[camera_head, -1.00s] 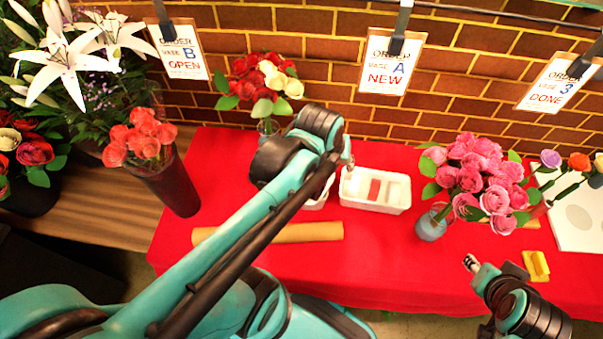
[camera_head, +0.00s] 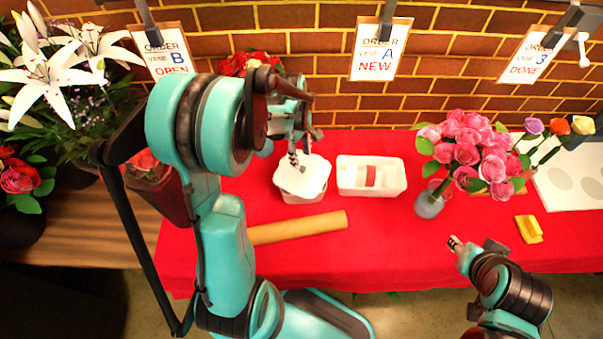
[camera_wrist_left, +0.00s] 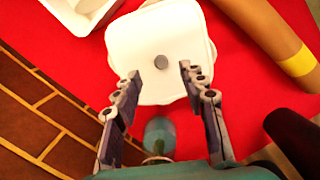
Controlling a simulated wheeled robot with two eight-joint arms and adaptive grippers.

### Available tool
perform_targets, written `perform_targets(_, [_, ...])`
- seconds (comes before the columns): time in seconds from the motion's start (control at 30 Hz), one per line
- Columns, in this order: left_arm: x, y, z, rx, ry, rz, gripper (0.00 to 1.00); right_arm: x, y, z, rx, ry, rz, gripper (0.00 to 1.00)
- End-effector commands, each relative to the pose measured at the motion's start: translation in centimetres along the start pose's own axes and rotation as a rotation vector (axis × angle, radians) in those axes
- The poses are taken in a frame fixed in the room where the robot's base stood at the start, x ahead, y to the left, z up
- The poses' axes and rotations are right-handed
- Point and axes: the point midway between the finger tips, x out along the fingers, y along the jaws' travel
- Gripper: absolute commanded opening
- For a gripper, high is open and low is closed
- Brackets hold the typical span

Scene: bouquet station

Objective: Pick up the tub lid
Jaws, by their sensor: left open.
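The tub lid (camera_head: 303,175) is a white rounded square sitting on a small tub (camera_head: 300,197) on the red table. In the left wrist view the lid (camera_wrist_left: 150,40) shows a small grey knob (camera_wrist_left: 161,62) at its middle. My left gripper (camera_head: 299,160) is over the lid's back edge in the head view. In the left wrist view its fingers (camera_wrist_left: 160,70) are spread wide, either side of the knob and apart from it. My right gripper (camera_head: 455,243) is near the table's front edge; its jaw state is too small to tell.
A white tray (camera_head: 343,187) stands right of the tub. A brown paper roll (camera_head: 300,228) lies in front. A vase of pink flowers (camera_head: 430,203) and a yellow item (camera_head: 528,229) are to the right. A glass vase (camera_wrist_left: 158,135) is close under the left gripper.

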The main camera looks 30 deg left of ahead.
Motion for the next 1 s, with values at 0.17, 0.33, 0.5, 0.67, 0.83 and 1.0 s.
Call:
perform_targets(0.17, [2.0, -0.1, -0.1, 0.001, 0.001, 0.001, 0.42, 0.9, 0.0, 0.6, 0.0, 0.0, 0.0, 0.37])
perform_targets(0.33, [4.7, -0.1, -0.1, 0.002, 0.001, 0.001, 0.42, 1.9, 0.0, 1.4, 0.0, 0.0, 0.0, 0.37])
perform_targets(0.5, [5.3, -0.2, -0.1, 0.002, 0.001, 0.001, 0.42, 2.0, 0.0, 1.4, 0.0, 0.0, 0.0, 0.37])
perform_targets(0.67, [5.2, -0.2, -0.1, 0.002, 0.001, 0.001, 0.31, 1.9, 0.0, 1.4, 0.0, 0.0, 0.0, 0.37])
perform_targets(0.83, [5.2, -0.2, -0.1, 0.002, 0.001, 0.001, 0.0, 1.9, 0.0, 1.4, 0.0, 0.0, 0.0, 0.37])
perform_targets(1.0, [5.2, -0.2, -0.1, 0.002, 0.001, 0.002, 0.0, 1.9, 0.0, 1.4, 0.0, 0.0, 0.0, 0.37])
